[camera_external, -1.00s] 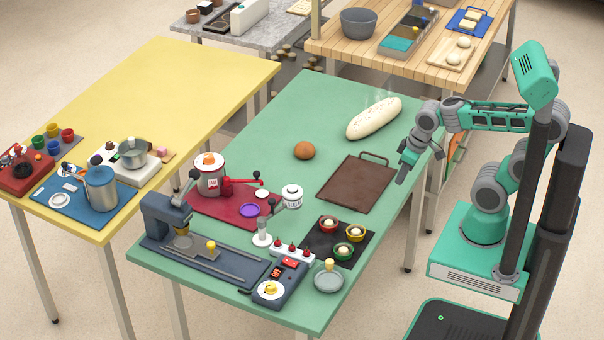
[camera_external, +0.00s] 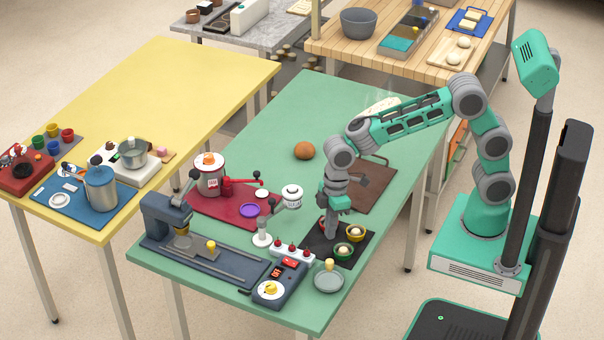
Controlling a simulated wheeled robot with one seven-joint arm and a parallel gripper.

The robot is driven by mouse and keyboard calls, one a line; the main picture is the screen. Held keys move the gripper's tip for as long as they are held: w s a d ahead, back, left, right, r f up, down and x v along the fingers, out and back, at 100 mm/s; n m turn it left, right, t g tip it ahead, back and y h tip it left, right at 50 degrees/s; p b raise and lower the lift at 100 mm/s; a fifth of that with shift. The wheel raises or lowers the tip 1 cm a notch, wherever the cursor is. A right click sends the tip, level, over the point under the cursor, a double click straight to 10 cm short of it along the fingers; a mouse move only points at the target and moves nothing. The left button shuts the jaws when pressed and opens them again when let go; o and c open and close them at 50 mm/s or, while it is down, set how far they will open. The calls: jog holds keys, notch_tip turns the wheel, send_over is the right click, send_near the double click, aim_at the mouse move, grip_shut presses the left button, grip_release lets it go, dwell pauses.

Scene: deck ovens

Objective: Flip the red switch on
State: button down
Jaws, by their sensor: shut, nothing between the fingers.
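The red switch (camera_external: 290,262) is on top of a dark blue control box (camera_external: 285,283) near the front edge of the green table. A small dark display with red characters, too small to read surely, lies beside it, and a white dial with a yellow knob (camera_external: 270,288) is in front. My gripper (camera_external: 331,236) is shut and empty, pointing down over the dark mat with small bowls, to the right of and behind the switch. It is apart from the switch and hides part of the red bowl.
A white strip with red knobs (camera_external: 292,252) stands right behind the box. A grey dish (camera_external: 329,281) with a yellow-topped item is to its right. A slicer-like machine (camera_external: 168,218) is at left.

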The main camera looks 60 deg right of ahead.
jog(key=w+a+r+n, duration=0.2)
jog(key=a+r+n, duration=0.1)
jog(key=r+n, duration=0.1)
jog(key=w+a+r+n+t+y, duration=0.1)
jog(key=w+a+r+n, duration=0.2)
jog(key=r+n, duration=0.1)
jog(key=shift+r+y, duration=0.3)
jog(key=shift+r, duration=0.55)
jog(key=shift+w+f, duration=0.1)
jog(key=shift+f, duration=0.05)
jog(key=p, duration=0.3)
send_near(287, 260)
jog(key=x, duration=0.5)
jog(key=shift+a+f, duration=0.15)
jog(key=shift+f, duration=0.4)
